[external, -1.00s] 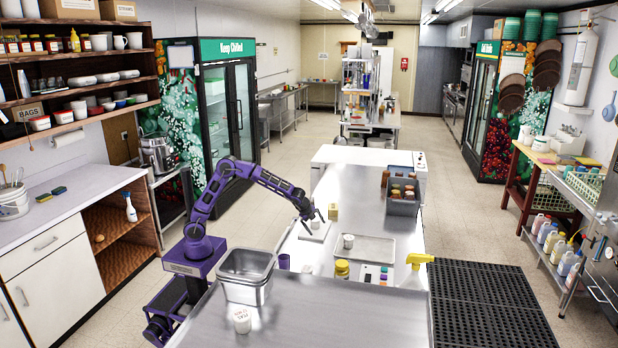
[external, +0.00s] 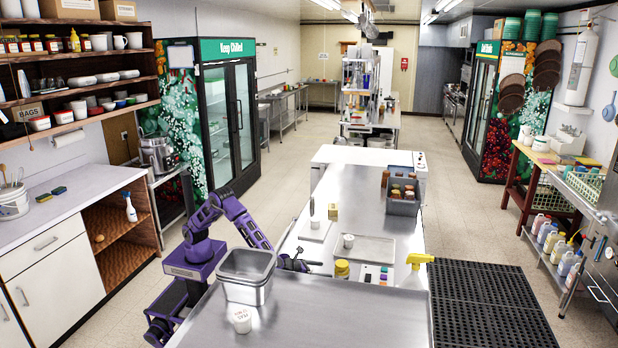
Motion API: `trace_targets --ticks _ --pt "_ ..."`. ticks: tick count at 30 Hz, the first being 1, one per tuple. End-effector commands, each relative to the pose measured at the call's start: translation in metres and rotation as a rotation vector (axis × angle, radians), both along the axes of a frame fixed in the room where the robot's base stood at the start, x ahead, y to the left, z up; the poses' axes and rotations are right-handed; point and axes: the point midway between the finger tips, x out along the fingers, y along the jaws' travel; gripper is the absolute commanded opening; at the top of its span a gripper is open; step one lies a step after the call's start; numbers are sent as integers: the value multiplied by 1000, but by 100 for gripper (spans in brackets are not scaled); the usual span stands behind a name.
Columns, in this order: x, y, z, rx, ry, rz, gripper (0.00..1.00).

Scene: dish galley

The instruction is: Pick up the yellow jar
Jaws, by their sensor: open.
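The yellow jar (external: 342,270) stands upright on the near part of the steel counter, left of a small panel with coloured squares. It looks like a short jar with a yellow lid. My gripper (external: 308,264) is low over the counter, to the left of the jar, with its fingers pointing right toward it. The gripper is open, and a gap shows between it and the jar. Nothing is visible between the fingers, though they are small in this view.
A grey bin (external: 403,207) holds several jars.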

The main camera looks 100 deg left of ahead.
Motion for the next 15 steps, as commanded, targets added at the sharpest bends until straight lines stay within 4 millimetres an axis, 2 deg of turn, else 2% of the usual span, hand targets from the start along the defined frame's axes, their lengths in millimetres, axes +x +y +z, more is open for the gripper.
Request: trace_targets --ticks 6,15 --pt "29 24 -16 -3 0 5 100" --pt "49 38 -26 -4 0 6 100"
